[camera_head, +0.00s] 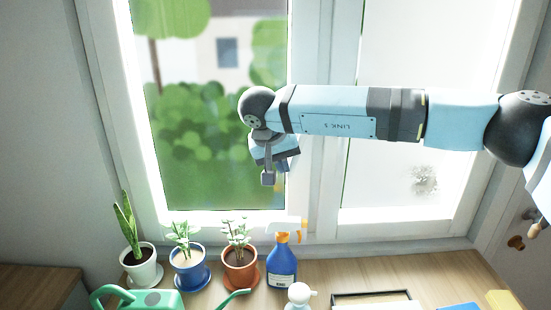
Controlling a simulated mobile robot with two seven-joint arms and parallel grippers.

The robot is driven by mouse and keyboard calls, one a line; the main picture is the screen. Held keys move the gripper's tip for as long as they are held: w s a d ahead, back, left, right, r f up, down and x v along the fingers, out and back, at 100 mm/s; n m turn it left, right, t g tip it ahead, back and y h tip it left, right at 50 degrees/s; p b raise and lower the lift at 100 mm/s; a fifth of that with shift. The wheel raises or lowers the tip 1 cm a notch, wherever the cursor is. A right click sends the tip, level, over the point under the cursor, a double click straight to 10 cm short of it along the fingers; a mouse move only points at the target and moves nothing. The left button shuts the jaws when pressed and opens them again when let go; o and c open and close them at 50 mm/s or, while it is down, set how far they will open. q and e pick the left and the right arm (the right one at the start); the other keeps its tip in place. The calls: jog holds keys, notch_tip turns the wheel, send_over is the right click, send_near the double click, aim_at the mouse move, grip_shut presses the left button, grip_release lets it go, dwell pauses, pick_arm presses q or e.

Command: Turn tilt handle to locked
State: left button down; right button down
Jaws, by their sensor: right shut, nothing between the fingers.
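The window's left sash (304,188) stands at the back, with a garden behind its glass. I cannot make out a tilt handle; my right arm covers part of the middle window frame where one might be. My right gripper (275,178) hangs at the end of the arm that comes in from the right. It points down in front of the left sash, near its right edge, with its fingers shut and empty. Whether it touches the window cannot be told. My left gripper is not in view.
On the wooden sill stand several potted plants, including a white pot (142,270) and a terracotta pot (240,268), a blue spray bottle (282,265) and a green watering can (150,299). A dark-edged tray (342,297) lies at the front. The sill behind it is clear.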

jog(key=shift+d+f+n+h+p, duration=0.2)
jog(key=shift+d+h, duration=0.2)
jog(key=shift+h, duration=0.15)
jog(key=shift+d+f+n+h+p, duration=0.1)
jog(key=shift+d+f+h+p, duration=0.05)
jog(key=shift+d+h, duration=0.35)
jog(key=shift+a+h, duration=0.1)
jog(key=shift+h, duration=0.15)
